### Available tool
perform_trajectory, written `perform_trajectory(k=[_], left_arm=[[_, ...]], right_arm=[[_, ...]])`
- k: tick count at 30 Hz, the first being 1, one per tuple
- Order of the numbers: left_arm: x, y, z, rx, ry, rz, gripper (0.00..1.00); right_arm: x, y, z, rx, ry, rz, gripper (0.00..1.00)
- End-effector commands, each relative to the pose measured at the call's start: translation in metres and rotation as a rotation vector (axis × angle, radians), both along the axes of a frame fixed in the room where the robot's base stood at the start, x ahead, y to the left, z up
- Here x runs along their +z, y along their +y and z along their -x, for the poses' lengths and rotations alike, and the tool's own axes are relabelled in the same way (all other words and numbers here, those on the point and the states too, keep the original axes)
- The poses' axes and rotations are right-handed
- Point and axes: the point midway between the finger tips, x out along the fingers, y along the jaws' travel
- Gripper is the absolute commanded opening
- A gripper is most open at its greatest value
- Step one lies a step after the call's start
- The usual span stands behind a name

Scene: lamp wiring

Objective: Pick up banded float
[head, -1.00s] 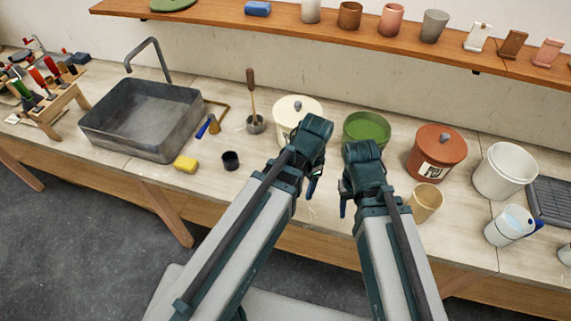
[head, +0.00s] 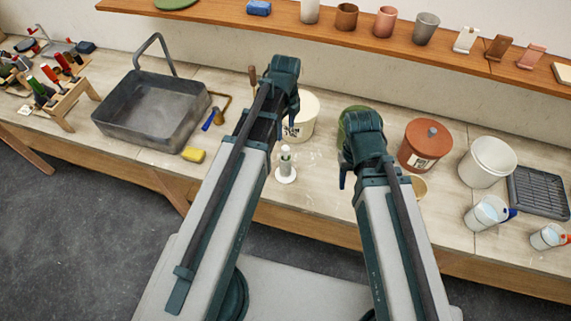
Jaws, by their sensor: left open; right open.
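I cannot pick out the banded float for certain. A small pale upright piece with a green-grey band (head: 286,160) stands on a white round base (head: 286,175) on the bench, between my arms. My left gripper (head: 294,106) is over the back of the bench, in front of the cream lidded bucket (head: 304,122); its fingers are mostly hidden behind its wrist. My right gripper (head: 343,178) is by the green bucket (head: 350,120), which it partly covers. Both grippers are open and nothing shows in them.
A grey sink (head: 150,110), yellow sponge (head: 194,155) and tool rack (head: 60,100) are at left. A terracotta lidded bucket (head: 424,150), white bucket (head: 487,162), clear cup (head: 487,214) and dark tray (head: 538,193) are at right. A wooden shelf (head: 430,55) overhangs the back.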

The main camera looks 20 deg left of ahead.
Motion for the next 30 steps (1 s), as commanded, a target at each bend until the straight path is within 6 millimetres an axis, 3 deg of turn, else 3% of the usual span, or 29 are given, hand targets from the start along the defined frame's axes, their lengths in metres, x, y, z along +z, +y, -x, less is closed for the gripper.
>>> perform_trajectory(k=[16,30], left_arm=[[-0.076,0.0,0.0,0.001,0.0,0.0,0.68],[-0.092,0.0,-0.001,0.002,0.0,0.0,0.68]], right_arm=[[-0.077,0.0,-0.001,-0.004,-0.003,-0.001,0.5],[-0.092,0.0,-0.001,-0.001,-0.003,0.0,0.5]])
